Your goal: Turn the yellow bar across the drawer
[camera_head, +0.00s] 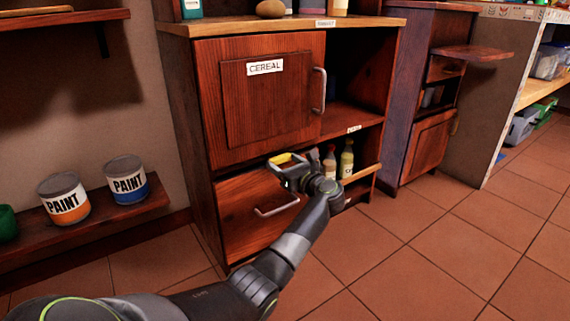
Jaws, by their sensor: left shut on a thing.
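The yellow bar (281,158) shows at the top edge of the lower wooden drawer (238,212), just below the cereal door. My left gripper (284,166) is shut on the yellow bar, and its fingers hide part of it. The bar's exact angle is hard to tell at this size. The drawer has a metal handle (277,206) and looks shut. My right gripper is not in view.
The cereal door (262,100) above is shut. Bottles (346,160) stand on an open shelf right of my gripper. Paint cans (64,199) sit on a low shelf at left. The tiled floor (440,245) at right is clear.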

